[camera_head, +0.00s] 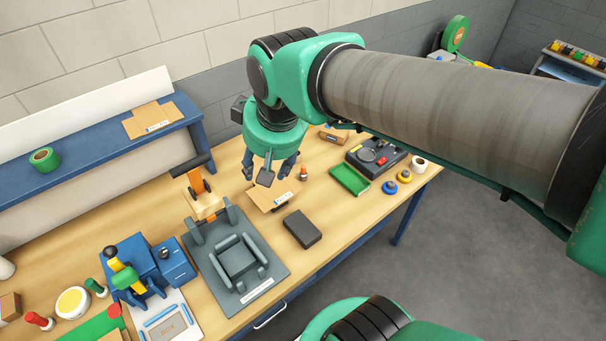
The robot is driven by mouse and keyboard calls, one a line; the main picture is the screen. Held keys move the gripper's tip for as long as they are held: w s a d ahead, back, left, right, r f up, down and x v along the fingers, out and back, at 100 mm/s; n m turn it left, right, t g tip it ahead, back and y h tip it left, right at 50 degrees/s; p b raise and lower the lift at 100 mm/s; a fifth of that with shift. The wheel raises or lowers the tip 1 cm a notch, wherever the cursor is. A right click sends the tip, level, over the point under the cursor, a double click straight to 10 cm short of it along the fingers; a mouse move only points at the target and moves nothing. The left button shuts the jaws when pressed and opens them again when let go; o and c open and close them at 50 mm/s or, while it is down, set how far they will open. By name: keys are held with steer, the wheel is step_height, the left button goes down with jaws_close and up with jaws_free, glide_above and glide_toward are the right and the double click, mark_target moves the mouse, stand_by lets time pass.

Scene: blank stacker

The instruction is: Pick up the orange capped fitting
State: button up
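A small fitting with an orange top (303,173) stands upright on the wooden workbench (350,218), just right of my gripper in the picture. It looks like the orange capped fitting, though it is small in view. My gripper (267,174) hangs from the green wrist over the bench, fingers pointing down. The fingers are spread apart, with nothing visible between them. The gripper is above and to the left of the fitting in the picture and looks apart from it. The exact height is hard to judge.
A flat cardboard piece (264,196) lies below the gripper. A dark block (302,229), a green tray (349,180) and a control box (384,160) lie to the right. A grey fixture (205,264) stands left. A blue shelf (90,158) runs along the back.

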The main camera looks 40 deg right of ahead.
steer(key=w+d+f+g, duration=0.1)
steer(key=w+d+f, duration=0.2)
steer(key=w+d, duration=0.45)
steer(key=g+p, duration=0.3)
steer(key=g, duration=0.1)
glide_above(303, 166)
step_height(303, 166, down, 21)
steer(key=shift+s, duration=0.2)
steer(key=shift+f+b, duration=0.5)
steer(key=shift+f, duration=3.8)
steer(key=shift+f+b, duration=0.35)
steer(key=shift+f, duration=2.25)
steer(key=shift+w, duration=0.1)
